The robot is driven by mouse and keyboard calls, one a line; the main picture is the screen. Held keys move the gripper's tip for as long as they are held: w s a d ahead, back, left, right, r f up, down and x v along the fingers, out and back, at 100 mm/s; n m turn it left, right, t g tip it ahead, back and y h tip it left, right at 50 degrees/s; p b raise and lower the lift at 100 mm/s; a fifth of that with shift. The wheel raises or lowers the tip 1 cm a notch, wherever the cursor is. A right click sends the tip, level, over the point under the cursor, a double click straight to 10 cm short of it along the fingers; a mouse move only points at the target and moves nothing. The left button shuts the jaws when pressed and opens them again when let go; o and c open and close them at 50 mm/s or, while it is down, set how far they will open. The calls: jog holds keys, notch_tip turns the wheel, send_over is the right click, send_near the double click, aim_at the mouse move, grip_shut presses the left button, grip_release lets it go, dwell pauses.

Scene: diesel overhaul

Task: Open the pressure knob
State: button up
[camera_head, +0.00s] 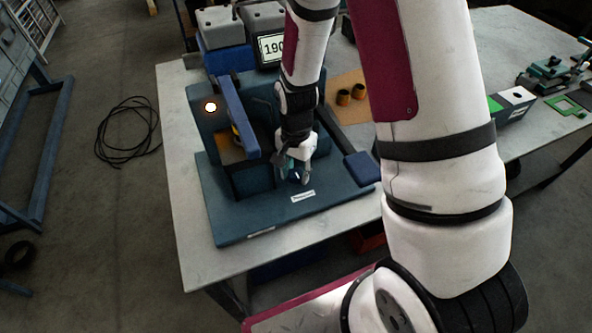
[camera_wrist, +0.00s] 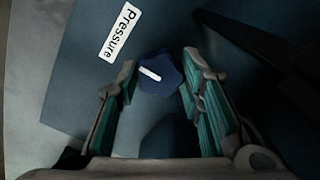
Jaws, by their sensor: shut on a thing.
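The pressure knob (camera_wrist: 160,84) is a dark blue lobed knob with a white pointer line, seen in the wrist view beside a white "Pressure" label (camera_wrist: 120,32). The pointer line lies at a slant across the knob. My gripper (camera_wrist: 160,78) has its green-padded fingers on both sides of the knob, shut on it near the fingertips. In the head view, my gripper (camera_head: 297,174) points down at the knob on the blue-green base plate (camera_head: 235,222), just behind the label (camera_head: 303,196). My fingers and wrist partly hide the knob there.
An upright panel with a lit round lamp (camera_head: 211,106) and a blue bar (camera_head: 238,117) stands left of my gripper. A blue block (camera_head: 360,168) is at the right. A display reading 190 (camera_head: 272,48) stands behind. The grey table (camera_head: 185,240) is bare at front left.

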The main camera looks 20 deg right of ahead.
jog(key=n, duration=0.4)
jog(key=n+p, duration=0.1)
jog(key=n, duration=0.3)
jog(key=shift+n, duration=0.3)
jog(key=n, duration=0.8)
jog(key=shift+n+p, duration=0.3)
jog(key=shift+p, duration=0.1)
jog(key=shift+a+n, duration=0.1)
jog(key=shift+n, duration=0.2)
jog(key=o, duration=1.1)
jog(key=shift+o, duration=0.2)
